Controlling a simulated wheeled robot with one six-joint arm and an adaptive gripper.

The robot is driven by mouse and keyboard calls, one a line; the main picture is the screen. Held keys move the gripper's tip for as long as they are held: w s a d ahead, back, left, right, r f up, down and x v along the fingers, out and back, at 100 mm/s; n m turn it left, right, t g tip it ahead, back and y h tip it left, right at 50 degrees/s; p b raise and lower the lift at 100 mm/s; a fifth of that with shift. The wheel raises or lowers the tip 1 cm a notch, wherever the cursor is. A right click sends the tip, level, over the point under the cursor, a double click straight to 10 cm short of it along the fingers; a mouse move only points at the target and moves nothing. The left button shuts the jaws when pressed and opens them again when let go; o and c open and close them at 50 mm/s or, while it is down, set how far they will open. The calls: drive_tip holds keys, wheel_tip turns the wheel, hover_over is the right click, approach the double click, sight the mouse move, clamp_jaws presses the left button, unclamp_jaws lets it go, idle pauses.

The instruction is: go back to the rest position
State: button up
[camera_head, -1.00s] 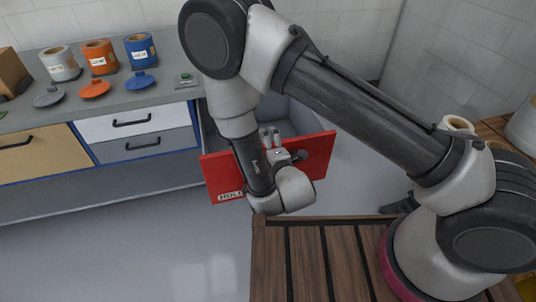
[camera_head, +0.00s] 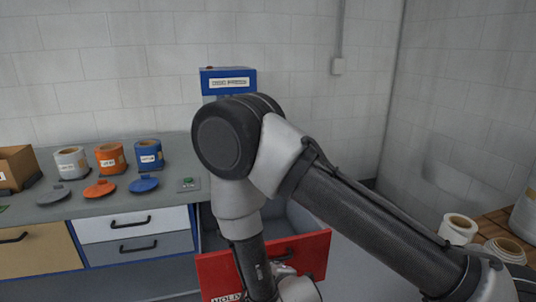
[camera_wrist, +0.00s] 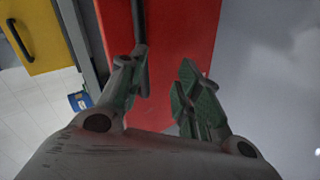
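My gripper (camera_wrist: 165,85) is open in the wrist view, its two fingers apart with nothing seen held between them. It is in front of the red drawer front (camera_wrist: 185,40). The drawer's dark handle (camera_wrist: 140,25) ends close to the left finger; I cannot tell whether they touch. In the head view the red drawer front (camera_head: 315,255) belongs to a pulled-out grey drawer. My arm is bent and reaches down to this drawer, and the gripper there is mostly hidden behind my wrist at the bottom edge.
A grey counter (camera_head: 110,205) at left holds white (camera_head: 70,163), orange (camera_head: 110,158) and blue (camera_head: 149,155) containers, with lids before them, and a green button (camera_head: 187,182). A blue-topped machine (camera_head: 228,80) stands behind my arm. Pale rolls (camera_head: 458,229) lie at right.

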drive_tip(key=s+d+f+m+g+h, duration=0.1)
drive_tip(key=s+f+m+g, duration=0.25)
drive_tip(key=s+g, duration=0.3)
drive_tip(key=s+d+r+m+g+h, duration=0.1)
drive_tip(key=s+d+r+m+g, duration=0.2)
drive_tip(key=s+r, duration=0.15)
drive_tip(key=s+d+r+m+t, duration=0.1)
drive_tip(key=s+d+r+m, duration=0.1)
drive_tip(key=d+r, duration=0.8)
drive_tip(key=s+d+r+m+t, duration=0.1)
drive_tip(key=d+r+m, duration=0.4)
drive_tip(key=d+r, duration=0.5)
drive_tip(key=s+d+r+m+t+h, duration=0.1)
drive_tip(key=s+d+r+m, duration=0.2)
drive_tip(key=d+r, duration=0.8)
wheel_tip(320, 180, up, 6)
drive_tip(key=shift+s+r+m, duration=0.2)
drive_tip(key=shift+s+m, duration=0.1)
drive_tip(key=shift+m, duration=0.25)
drive_tip(key=shift+d, duration=0.15)
